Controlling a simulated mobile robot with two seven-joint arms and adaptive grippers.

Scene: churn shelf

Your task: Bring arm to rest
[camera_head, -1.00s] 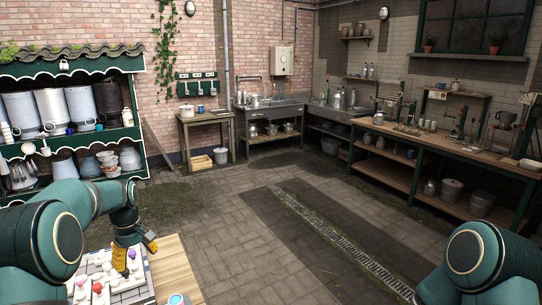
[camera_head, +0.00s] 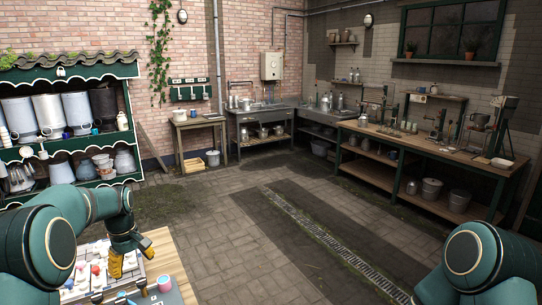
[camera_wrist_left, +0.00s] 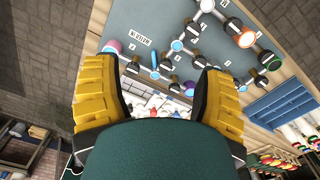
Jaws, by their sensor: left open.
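My left arm comes in from the left in the head view. Its yellow-padded left gripper (camera_head: 130,260) hangs above the board with small coloured pieces at the lower left. In the left wrist view the left gripper (camera_wrist_left: 157,100) is open, its two yellow fingers well apart with nothing held between them. Beneath it is a grey board (camera_wrist_left: 185,30) with round pieces joined by lines. My right arm shows as a green joint at the lower right of the head view; its gripper is not in view.
The board lies on a wooden table (camera_head: 168,252) at the lower left. A green shelf with milk churns (camera_head: 78,108) stands at the left. A long workbench (camera_head: 430,148) runs along the right wall. The paved floor between is clear, with a drain grate (camera_head: 320,235).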

